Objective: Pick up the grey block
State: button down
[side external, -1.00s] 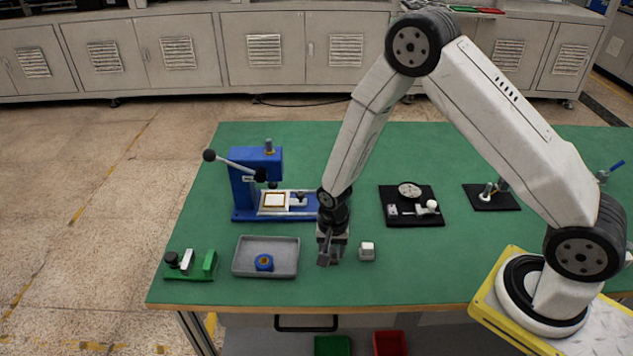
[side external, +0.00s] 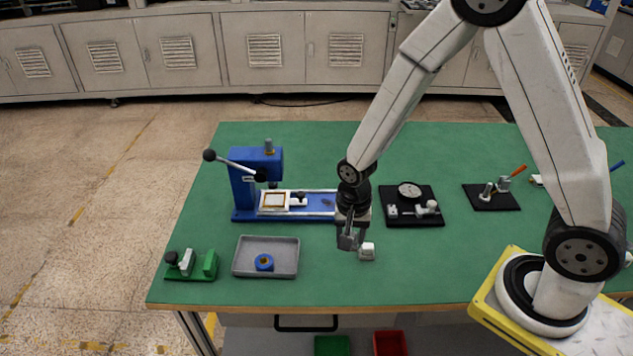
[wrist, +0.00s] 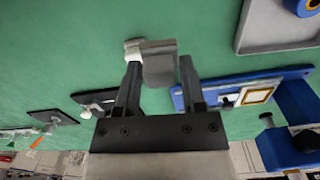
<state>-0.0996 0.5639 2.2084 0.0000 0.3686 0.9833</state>
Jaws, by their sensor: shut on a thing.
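My gripper (side external: 349,240) is shut on the grey block (wrist: 159,66), which sits between the two fingertips in the wrist view. In the side view the block is small and hard to tell from the grey fingers. The held block appears to be above the green table, but its exact height is unclear. A white block (side external: 367,252) stands on the table just right of my gripper. In the wrist view the grey block partly covers this white block (wrist: 131,46).
A grey tray (side external: 240,266) holding a blue ring (side external: 264,262) lies to the left. A blue press (side external: 240,190) stands behind it. A green fixture (side external: 208,265) is at far left. Black plates with parts (side external: 415,220) lie to the right. The front right of the green table (side external: 430,275) is clear.

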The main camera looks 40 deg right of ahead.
jog(key=s+r, duration=0.4)
jog(key=s, duration=0.5)
jog(key=shift+s+d+r, duration=0.15)
jog(key=shift+s+d, duration=0.05)
jog(key=shift+d, duration=0.15)
jog(key=c, duration=1)
grip_release()
jog(key=shift+c, duration=1.5)
jog(key=shift+w, duration=0.8)
jog(key=w+d+f, duration=0.1)
jog(key=w+d, duration=0.2)
jog(key=w, duration=0.6)
jog(key=w+d+f, duration=0.1)
jog(key=w+d, duration=0.2)
jog(key=w, duration=0.6)
jog(key=w+d+f, duration=0.1)
jog(key=w+d, duration=0.2)
jog(key=w, duration=0.6)
jog(key=shift+w+d+f, duration=0.3)
